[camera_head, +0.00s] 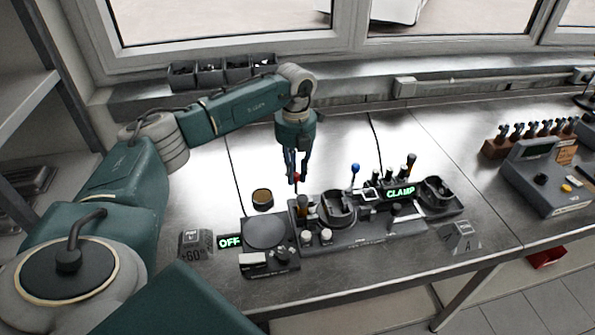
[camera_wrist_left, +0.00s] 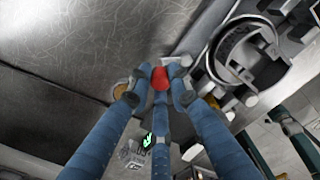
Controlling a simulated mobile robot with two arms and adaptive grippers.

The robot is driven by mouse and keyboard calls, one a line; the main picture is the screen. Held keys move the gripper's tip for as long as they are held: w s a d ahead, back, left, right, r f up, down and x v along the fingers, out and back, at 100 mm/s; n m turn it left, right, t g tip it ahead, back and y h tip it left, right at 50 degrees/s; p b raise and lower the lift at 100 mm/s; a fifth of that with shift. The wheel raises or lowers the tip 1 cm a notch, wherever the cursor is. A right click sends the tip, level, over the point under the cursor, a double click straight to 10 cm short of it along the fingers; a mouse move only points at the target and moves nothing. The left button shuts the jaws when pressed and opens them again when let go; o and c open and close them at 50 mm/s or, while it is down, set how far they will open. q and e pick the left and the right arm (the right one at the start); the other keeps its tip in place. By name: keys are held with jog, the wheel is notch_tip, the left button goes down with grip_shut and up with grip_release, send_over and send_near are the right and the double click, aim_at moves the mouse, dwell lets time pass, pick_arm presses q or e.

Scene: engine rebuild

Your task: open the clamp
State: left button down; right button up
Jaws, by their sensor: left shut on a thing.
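My left gripper (camera_head: 297,176) points down above the fixture on the bench. Its fingers are shut on a red knob (camera_head: 296,177). In the left wrist view the red knob (camera_wrist_left: 160,78) sits between the fingertips of the gripper (camera_wrist_left: 158,84). A black fixture (camera_head: 350,238) carries round clamp rings, one (camera_head: 338,205) just right of the gripper; a ring also shows in the left wrist view (camera_wrist_left: 213,62). A lit green sign reads CLAMP (camera_head: 400,192). My right gripper is not in view.
A blue-knobbed lever (camera_head: 355,168) stands right of the gripper. A lit OFF sign (camera_head: 229,242) is at the front left, beside a round plate (camera_head: 265,232). A small brown-topped round part (camera_head: 262,197) lies left of the fixture. Bins (camera_head: 222,72) stand at the back. The bench behind the gripper is clear.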

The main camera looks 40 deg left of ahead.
pick_arm(q)
jog(key=shift+r+n, duration=0.1)
jog(key=shift+n, duration=0.2)
jog(key=c, duration=1.6)
grip_release()
jog(key=shift+s, duration=0.1)
notch_tip(320, 180, up, 12)
